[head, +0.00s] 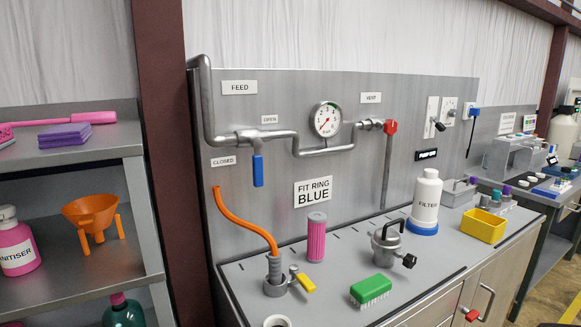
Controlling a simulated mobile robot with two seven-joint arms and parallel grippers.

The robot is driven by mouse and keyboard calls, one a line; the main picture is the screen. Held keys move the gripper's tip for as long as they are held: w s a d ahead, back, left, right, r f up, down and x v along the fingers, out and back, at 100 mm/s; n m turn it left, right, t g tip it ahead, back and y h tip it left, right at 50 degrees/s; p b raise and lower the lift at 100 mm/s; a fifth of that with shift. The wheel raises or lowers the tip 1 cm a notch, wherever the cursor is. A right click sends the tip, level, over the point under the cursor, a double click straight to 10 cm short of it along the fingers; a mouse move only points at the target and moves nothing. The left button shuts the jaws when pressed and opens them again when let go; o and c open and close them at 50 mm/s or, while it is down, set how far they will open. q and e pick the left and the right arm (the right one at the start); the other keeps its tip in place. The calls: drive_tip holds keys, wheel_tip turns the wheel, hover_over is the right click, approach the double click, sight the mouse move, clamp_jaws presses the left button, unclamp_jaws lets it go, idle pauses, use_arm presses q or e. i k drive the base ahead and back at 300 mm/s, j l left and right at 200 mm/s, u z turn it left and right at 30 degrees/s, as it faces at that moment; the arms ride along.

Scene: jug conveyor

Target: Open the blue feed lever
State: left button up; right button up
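The blue feed lever (258,171) hangs straight down from a valve on the grey feed pipe (206,100), on the upright metal back panel. The FEED label (239,87) is above it. The OPEN label (269,119) is above and slightly right of the valve. The CLOSED label (223,161) is left of the lever. Nothing touches the lever. Neither of my grippers shows in the head view.
Below stands a bench with an orange hose (240,220), yellow-handled valve (306,283), pink cylinder (316,238), green brush (370,288), metal jug (384,247) and white filter bottle (426,200). A brown post (168,150) stands left. The space before the lever is clear.

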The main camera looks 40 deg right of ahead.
sight(257, 160)
drive_tip(key=i+j+z, duration=0.1)
drive_tip(key=z, duration=0.3)
drive_tip(key=i+j+z, duration=0.1)
drive_tip(key=z, duration=0.3)
drive_tip(key=i+j+z, duration=0.2)
drive_tip(key=z, duration=0.2)
